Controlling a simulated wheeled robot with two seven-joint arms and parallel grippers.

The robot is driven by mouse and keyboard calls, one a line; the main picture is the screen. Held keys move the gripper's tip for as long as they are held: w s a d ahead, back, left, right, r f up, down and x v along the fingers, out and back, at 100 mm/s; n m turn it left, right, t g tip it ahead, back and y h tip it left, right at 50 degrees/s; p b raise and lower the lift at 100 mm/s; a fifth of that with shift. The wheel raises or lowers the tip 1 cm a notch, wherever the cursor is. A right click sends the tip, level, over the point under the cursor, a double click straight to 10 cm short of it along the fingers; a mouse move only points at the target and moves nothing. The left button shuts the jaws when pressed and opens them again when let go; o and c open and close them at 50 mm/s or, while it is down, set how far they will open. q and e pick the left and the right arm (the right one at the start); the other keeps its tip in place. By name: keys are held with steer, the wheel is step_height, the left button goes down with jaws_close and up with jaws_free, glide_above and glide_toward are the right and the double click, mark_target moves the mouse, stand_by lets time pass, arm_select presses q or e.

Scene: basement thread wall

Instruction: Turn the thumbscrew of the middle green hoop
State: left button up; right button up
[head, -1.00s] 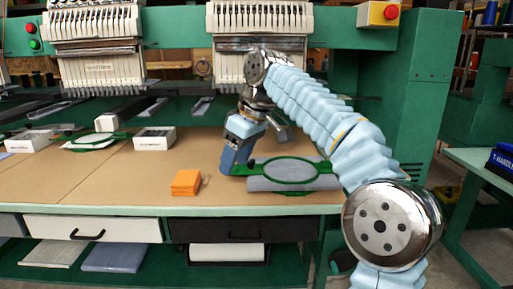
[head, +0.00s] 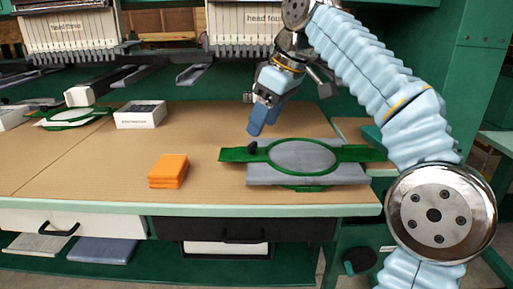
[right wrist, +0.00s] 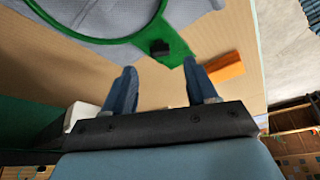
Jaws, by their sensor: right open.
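A green hoop (head: 235,155) lies flat with grey cloth (head: 305,175) on the right part of the table. A black thumbscrew (head: 252,147) stands on the hoop's left end; it also shows in the right wrist view (right wrist: 160,47), beyond the fingertips. My right gripper (head: 257,128) has blue fingers pointing down, just above and behind the thumbscrew, apart from it. In the right wrist view its fingers (right wrist: 164,78) are open with nothing between them. Another green hoop (head: 68,114) lies farther left. I cannot tell from the view which hoop is the middle one. My left gripper is not in view.
An orange stack of cloths (head: 168,171) sits left of the near hoop. A white box (head: 140,114) stands farther back. Embroidery machine heads (head: 245,30) hang over the back of the table. The table between the box and the hoop is clear.

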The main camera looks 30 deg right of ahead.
mark_target(253, 143)
steer(key=b+x, duration=0.1)
steer(key=x, duration=0.4)
steer(key=shift+f, duration=0.2)
steer(key=c, duration=1.1)
steer(key=shift+o, duration=0.2)
steer(key=shift+a, duration=0.1)
